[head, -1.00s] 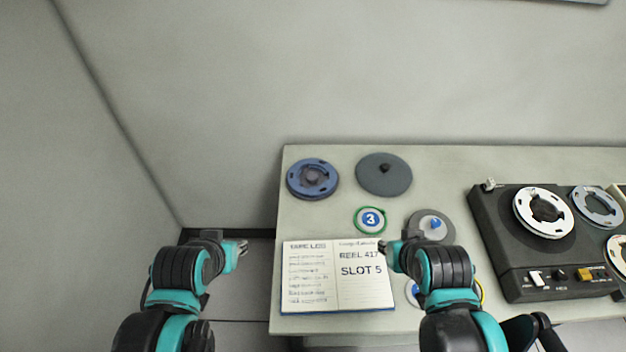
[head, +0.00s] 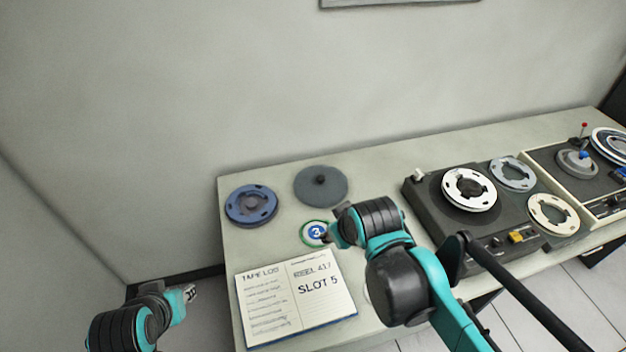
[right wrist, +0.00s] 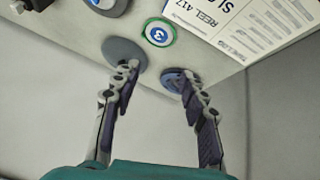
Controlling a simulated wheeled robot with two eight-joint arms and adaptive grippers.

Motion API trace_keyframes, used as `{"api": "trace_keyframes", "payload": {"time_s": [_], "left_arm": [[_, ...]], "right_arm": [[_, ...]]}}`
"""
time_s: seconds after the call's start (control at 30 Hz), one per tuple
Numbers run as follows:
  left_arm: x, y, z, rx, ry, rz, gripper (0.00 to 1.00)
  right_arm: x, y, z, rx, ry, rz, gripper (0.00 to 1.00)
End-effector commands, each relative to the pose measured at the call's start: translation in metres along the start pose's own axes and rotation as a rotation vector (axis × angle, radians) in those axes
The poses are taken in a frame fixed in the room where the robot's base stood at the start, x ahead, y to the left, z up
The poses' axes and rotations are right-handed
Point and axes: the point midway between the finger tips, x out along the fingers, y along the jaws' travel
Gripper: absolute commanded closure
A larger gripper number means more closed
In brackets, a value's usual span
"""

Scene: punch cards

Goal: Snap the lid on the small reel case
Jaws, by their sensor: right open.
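A round blue case (head: 251,205) with a grey hub lies at the table's back left; I take it as the small reel case. My right gripper (head: 329,238) is in front of the disc, beside the round green-rimmed "3" tag. In the right wrist view its open, empty fingers (right wrist: 158,76) point towards the grey disc (right wrist: 124,53) and the blue case (right wrist: 172,82), each partly behind a finger. My left gripper (head: 190,293) hangs left of the table; its jaw gap is unclear.
The "3" tag (head: 316,233) and an open log book (head: 295,296) lie in front of the disc. A tape deck with reels (head: 425,200) stands to the right, a second machine (head: 570,172) beyond it. My right arm hides part of the table.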

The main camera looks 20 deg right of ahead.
Motion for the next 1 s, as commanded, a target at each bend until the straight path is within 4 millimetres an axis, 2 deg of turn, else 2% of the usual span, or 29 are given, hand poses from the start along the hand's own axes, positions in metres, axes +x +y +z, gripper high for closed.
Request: {"api": "trace_keyframes", "payload": {"time_s": [0.03,0.1,0.27,0.47,0.7,1.0], "left_arm": [[-0.002,0.0,-0.002,0.0,0.0,0.0,0.69],[-0.003,0.0,-0.003,0.0,0.0,0.0,0.69],[-0.006,0.0,-0.005,0.0,0.0,0.0,0.69],[-0.01,0.0,-0.007,0.0,0.0,0.0,0.69],[-0.015,0.0,-0.011,0.0,0.0,0.0,0.69],[-0.02,0.0,-0.014,0.0,0.0,0.0,0.69]], "right_arm": [[0.001,0.008,-0.018,-0.077,-0.016,0.001,0.57],[0.005,0.017,-0.039,-0.2,-0.04,0.0,0.57],[0.022,0.037,-0.084,-0.478,-0.095,-0.015,0.57],[0.058,0.06,-0.134,-0.824,-0.159,-0.054,0.57],[0.119,0.086,-0.181,-1.234,-0.226,-0.131,0.57],[0.216,0.109,-0.21,-1.732,-0.282,-0.276,0.57]]}}
